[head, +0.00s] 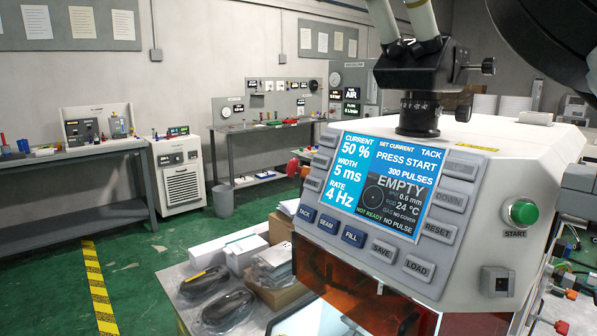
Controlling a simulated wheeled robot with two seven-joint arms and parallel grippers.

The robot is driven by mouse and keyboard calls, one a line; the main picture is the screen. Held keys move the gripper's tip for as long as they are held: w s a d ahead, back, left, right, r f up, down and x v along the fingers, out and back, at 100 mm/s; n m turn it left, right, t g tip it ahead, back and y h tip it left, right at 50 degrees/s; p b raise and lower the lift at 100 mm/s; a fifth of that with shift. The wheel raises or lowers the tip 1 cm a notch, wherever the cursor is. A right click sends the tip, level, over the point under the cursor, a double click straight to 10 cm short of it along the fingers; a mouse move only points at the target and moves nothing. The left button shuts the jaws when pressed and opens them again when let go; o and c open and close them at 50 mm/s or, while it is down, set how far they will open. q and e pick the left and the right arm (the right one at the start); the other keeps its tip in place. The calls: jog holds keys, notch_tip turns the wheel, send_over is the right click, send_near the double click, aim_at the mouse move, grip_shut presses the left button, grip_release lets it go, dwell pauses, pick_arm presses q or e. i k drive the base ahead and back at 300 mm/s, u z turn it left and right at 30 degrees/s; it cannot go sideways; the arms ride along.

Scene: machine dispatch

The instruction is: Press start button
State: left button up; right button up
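The green start button (523,212) sits on the right side of the white machine (480,200), above a label reading START. The machine's blue screen (385,185) reads CURRENT 50 %, WIDTH 5 ms, RATE 4 Hz, PRESS START, EMPTY and NOT READY. Grey and blue keys surround the screen, among them TACK, SEAM, FILL, SAVE, LOAD and RESET (438,232). Neither of my grippers can be made out. A dark rounded shape fills the top right corner, and I cannot tell what it is.
Black microscope-like eyepieces (410,60) rise from the machine's top. Below left, a bench (185,290) holds bagged dark items and boxes. Benches and a white cabinet (182,175) line the back wall. The green floor (140,260) at left is open, with a yellow stripe.

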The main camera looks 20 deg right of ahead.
aim_at(525, 214)
jog(key=k, duration=2)
